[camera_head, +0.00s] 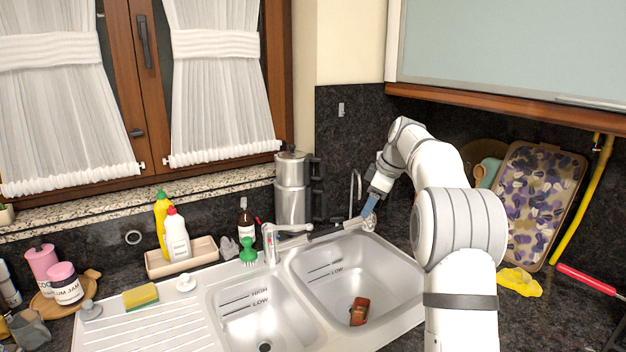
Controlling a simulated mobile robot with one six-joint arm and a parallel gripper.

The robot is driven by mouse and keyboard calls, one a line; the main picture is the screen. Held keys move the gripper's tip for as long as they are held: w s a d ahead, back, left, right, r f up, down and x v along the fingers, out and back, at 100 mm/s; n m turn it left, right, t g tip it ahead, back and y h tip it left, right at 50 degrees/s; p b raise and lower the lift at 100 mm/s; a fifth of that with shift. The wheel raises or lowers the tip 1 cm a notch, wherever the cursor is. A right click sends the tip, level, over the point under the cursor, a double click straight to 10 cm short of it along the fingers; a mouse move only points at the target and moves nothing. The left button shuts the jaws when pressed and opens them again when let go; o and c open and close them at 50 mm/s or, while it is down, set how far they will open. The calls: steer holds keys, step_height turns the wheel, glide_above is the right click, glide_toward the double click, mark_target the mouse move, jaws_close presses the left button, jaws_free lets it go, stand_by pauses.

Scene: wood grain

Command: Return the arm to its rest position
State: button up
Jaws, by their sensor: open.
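My white arm rises from the lower right, bends at the top and reaches down to the left. My gripper (368,207) is at its end, above the back rim of the sink (395,338), close to the end of the tap (290,229). It is small and partly lost against the dark wall and metal behind it. It is open, and I see nothing held in it. An orange-brown object (359,311) lies on the floor of the right basin, below and apart from my gripper.
A patterned tray (538,200) leans at the right, near a yellow cloth (519,282). A wall cabinet (510,48) overhangs the right counter. My arm hides part of the counter.

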steer(key=s+a+r+m+h, duration=0.1)
steer(key=s+a+m, duration=0.1)
steer(key=s, duration=0.3)
steer(key=s+a+r+m, duration=0.1)
steer(key=s+r+m, duration=0.1)
steer(key=s, duration=0.4)
steer(key=s+a+f+m, duration=0.1)
steer(key=s+f+m, duration=0.2)
steer(key=s, duration=0.7)
steer(key=s+a+f+m+h, duration=0.1)
steer(key=s+f+m, duration=0.2)
steer(key=s, duration=0.8)
steer(key=s+a+f+m+h, duration=0.1)
steer(key=s+f, duration=0.4)
steer(key=s, duration=0.6)
steer(key=shift+a+m, duration=0.25)
steer(key=shift+m, duration=0.65)
